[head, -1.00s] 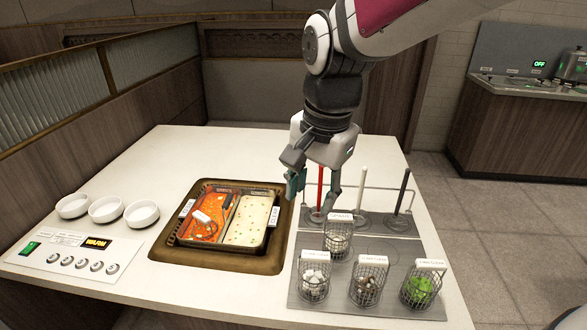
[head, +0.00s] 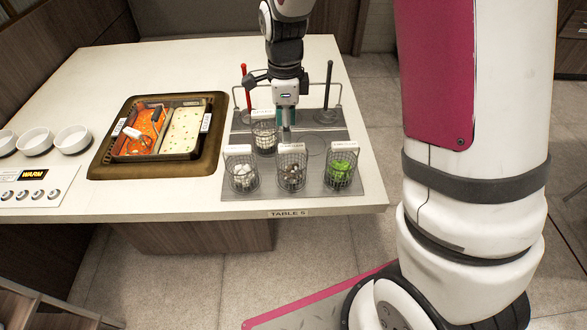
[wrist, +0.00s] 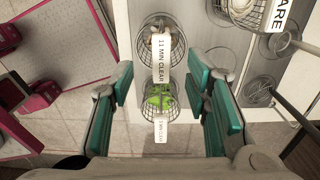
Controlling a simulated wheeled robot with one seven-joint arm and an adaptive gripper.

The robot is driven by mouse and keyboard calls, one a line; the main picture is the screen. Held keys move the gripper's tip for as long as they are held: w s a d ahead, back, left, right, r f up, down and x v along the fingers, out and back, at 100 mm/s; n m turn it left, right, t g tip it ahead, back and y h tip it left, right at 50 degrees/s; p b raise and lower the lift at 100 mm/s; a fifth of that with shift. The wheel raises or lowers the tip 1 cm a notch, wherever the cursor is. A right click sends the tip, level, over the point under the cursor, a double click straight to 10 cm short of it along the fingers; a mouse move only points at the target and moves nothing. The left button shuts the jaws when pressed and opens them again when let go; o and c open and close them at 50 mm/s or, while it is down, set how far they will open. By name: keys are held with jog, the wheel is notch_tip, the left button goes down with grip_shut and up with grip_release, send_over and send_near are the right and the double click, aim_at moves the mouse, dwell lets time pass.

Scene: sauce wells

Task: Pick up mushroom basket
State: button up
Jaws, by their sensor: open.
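The mushroom basket (head: 291,178) is a wire basket with brown and pale pieces, in the middle of the front row, with a white label at its top. In the wrist view the mushroom basket (wrist: 148,42) shows near the top centre, partly hidden by its label. My gripper (head: 285,118) is open and empty, behind and above the front row. In the wrist view its teal finger pads (wrist: 165,105) stand wide apart, with the green-filled basket (wrist: 160,103) seen between them.
A basket of white cubes (head: 242,178) stands left of the mushroom basket and the green basket (head: 341,174) right. A spare-labelled basket (head: 264,138) sits behind, left of my gripper. Upright-handled utensils (head: 328,90) stand at the back. A divided soup pot (head: 155,145) is further left.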

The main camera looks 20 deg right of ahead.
aim_at(292, 146)
notch_tip(292, 146, down, 2)
jog(key=shift+f, duration=0.25)
jog(key=shift+s+d+f, duration=0.1)
jog(key=shift+d+f, duration=0.1)
jog(key=shift+f, duration=0.65)
jog(key=shift+d+f, duration=0.2)
jog(key=shift+f, duration=0.7)
jog(key=shift+s+d+f, duration=0.1)
jog(key=shift+d+f, duration=0.1)
jog(key=shift+f, duration=0.65)
jog(key=shift+c, duration=0.5)
jog(key=shift+w, duration=0.1)
grip_shut()
